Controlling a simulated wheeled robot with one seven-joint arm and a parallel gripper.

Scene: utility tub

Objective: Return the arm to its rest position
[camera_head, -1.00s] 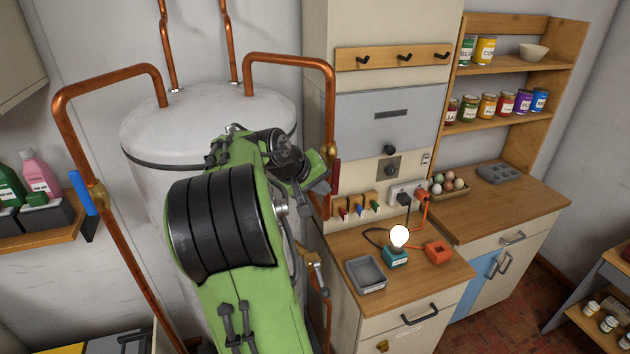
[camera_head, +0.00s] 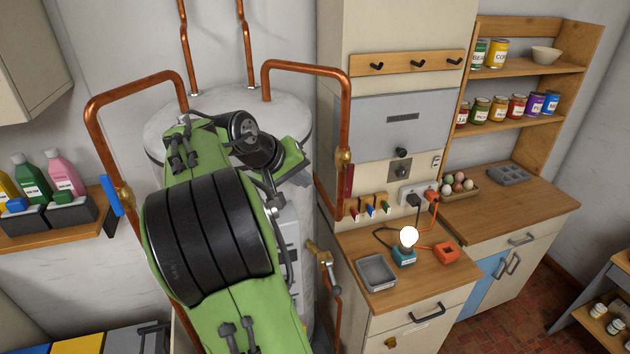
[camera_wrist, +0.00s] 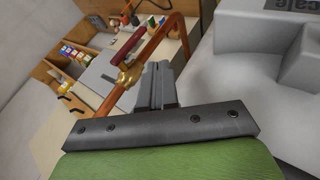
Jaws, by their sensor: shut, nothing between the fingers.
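My green and black arm stands folded in front of the white tank in the head view, its elbow low and its wrist part up near the tank's top. My gripper shows in the wrist view (camera_wrist: 157,87), its two grey fingers together with nothing between them. The fingers point toward a copper pipe with a brass valve (camera_wrist: 130,72), which lies close beside them in that picture; I cannot tell whether they touch. In the head view the fingertips cannot be made out clearly.
The tank (camera_head: 160,128) and copper pipes (camera_head: 345,110) stand close around my arm. To the right, a wooden counter (camera_head: 345,245) holds a grey tray (camera_head: 376,272), a lit bulb (camera_head: 408,237) and an orange block (camera_head: 446,254). A shelf with bottles (camera_head: 65,172) is at left.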

